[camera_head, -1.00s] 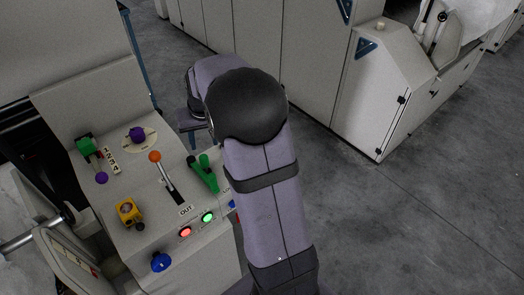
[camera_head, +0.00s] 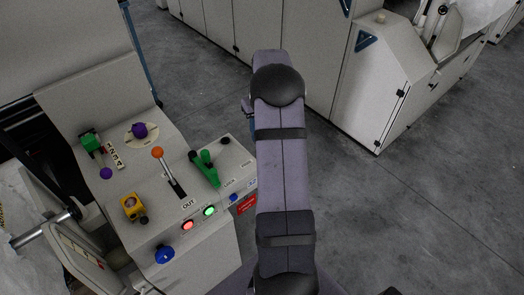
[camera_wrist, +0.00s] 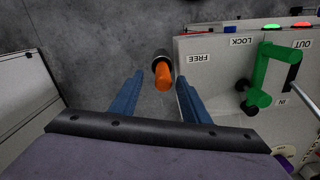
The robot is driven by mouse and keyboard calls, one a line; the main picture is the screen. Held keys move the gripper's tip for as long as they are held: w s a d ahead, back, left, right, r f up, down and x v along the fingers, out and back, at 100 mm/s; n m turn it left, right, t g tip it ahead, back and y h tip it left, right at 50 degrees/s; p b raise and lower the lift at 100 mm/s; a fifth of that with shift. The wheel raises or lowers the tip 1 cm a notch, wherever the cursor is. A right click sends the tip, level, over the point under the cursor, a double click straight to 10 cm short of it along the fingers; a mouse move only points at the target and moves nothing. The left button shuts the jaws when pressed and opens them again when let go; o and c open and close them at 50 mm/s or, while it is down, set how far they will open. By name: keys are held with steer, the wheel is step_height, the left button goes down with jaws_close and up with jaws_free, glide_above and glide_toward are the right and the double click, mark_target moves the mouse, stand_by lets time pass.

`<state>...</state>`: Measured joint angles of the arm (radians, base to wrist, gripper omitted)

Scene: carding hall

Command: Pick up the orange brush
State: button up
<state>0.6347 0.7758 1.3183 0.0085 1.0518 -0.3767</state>
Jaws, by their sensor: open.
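In the wrist view the orange brush (camera_wrist: 163,77) shows a rounded orange end towards the camera and a dark part with a pale rim beyond it. It lies between the tips of the two blue fingers of my gripper (camera_wrist: 160,82). The gripper is open, with a visible gap on each side of the brush. I cannot tell how far the brush is from the fingers in depth, or what supports it. In the head view I do not see the brush or the gripper; my arm blocks that area.
A control panel (camera_head: 125,185) stands left of my arm, with an orange-knobbed lever (camera_head: 158,153), a green lever (camera_head: 207,172) and lit buttons. The green lever (camera_wrist: 262,82) is right of my fingers in the wrist view. Machine cabinets (camera_head: 375,90) stand behind; floor (camera_head: 420,210) is clear at right.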

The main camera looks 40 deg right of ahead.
steer(key=shift+a+f+p, duration=0.2)
steer(key=shift+f+p, duration=0.35)
steer(key=shift+f, duration=0.15)
steer(key=shift+f+p, duration=0.8)
steer(key=shift+f, duration=1.25)
steer(key=shift+w, duration=0.1)
jaws_close()
